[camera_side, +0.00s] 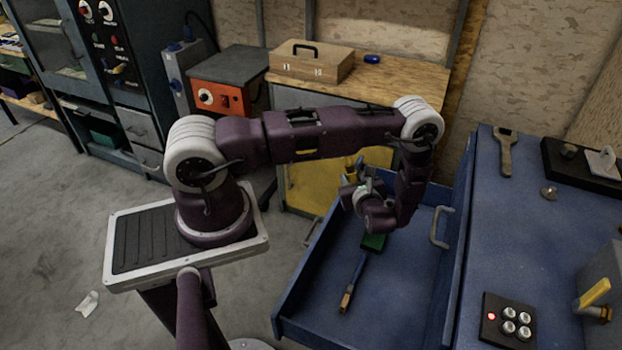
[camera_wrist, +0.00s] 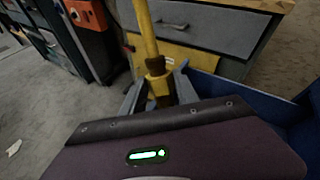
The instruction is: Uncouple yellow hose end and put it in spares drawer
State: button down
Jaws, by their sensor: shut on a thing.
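My gripper (camera_side: 352,187) is shut on the yellow hose end (camera_wrist: 157,68), which stands between the two grey fingers (camera_wrist: 158,92) in the wrist view. The hose end has a brown band near the fingers and runs up out of that frame. A tool with a green part and a dark shaft (camera_side: 357,270) lies in the drawer.
A blue bench (camera_side: 540,240) stands right of the drawer, with a wrench (camera_side: 505,150), a button box (camera_side: 509,322) and a yellow-handled fitting (camera_side: 594,293). A wooden box (camera_side: 311,62) sits on the cabinet behind. The drawer's right and front floor is bare.

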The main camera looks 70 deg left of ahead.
jog(key=w+d+f+m+t+h, duration=0.5)
jog(key=w+d+f+m, duration=0.1)
jog(key=d, duration=0.4)
jog(key=w+d+f+m+t+h, duration=0.4)
jog(key=w+d+f+m+h, duration=0.25)
jog(key=d, duration=0.35)
jog(key=shift+y, duration=0.35)
jog(key=shift+s+d+f, duration=0.1)
jog(key=shift+s+f, duration=0.1)
jog(key=shift+f, duration=1.45)
jog(key=shift+s+f, duration=0.15)
jog(key=shift+f, duration=1.5)
jog(key=c, duration=0.8)
grip_release()
jog(key=shift+c, duration=0.2)
